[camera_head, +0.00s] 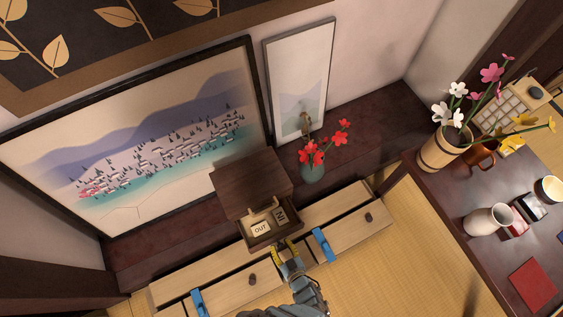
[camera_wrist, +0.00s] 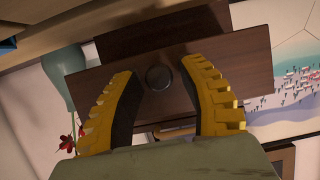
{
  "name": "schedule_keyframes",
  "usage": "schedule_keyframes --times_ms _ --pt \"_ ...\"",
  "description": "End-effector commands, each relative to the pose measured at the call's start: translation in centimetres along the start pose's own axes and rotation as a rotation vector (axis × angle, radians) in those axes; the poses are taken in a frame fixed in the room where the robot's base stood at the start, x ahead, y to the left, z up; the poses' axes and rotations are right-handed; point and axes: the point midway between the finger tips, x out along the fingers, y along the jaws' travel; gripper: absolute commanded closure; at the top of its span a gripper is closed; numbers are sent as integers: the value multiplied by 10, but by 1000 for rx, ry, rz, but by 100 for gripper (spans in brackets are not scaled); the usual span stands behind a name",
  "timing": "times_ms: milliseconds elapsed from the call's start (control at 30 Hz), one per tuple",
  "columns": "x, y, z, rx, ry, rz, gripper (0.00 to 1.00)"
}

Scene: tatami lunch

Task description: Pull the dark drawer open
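The dark drawer (camera_head: 272,238) belongs to a small dark wooden cabinet (camera_head: 250,180) on the ledge. It stands pulled out, with a card reading "OUT" (camera_head: 261,229) and another card (camera_head: 281,215) visible inside. My gripper (camera_head: 287,254), with yellow fingers, is just in front of the drawer in the head view. In the wrist view the drawer's front (camera_wrist: 250,67) faces my gripper (camera_wrist: 158,72). Its round dark knob (camera_wrist: 158,78) lies between the spread fingers, with gaps on both sides. Whether the fingertips reach past the knob is unclear.
Long pale drawers (camera_head: 345,204) with blue pieces (camera_head: 323,245) jut out below the ledge. A teal vase with red flowers (camera_head: 312,171) stands right of the cabinet. Framed pictures (camera_head: 170,140) lean behind. A dark table (camera_head: 440,195) is at right, with tatami floor (camera_head: 390,260) between.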

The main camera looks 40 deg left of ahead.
Motion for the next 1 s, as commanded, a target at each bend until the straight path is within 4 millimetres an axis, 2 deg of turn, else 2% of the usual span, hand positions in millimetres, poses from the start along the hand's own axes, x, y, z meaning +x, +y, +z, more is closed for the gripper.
schedule_keyframes --times_ms 633,1000 --pt "-1 -1 0 2 0 -3 49" --pt "-10 -8 1 16 4 -15 49"
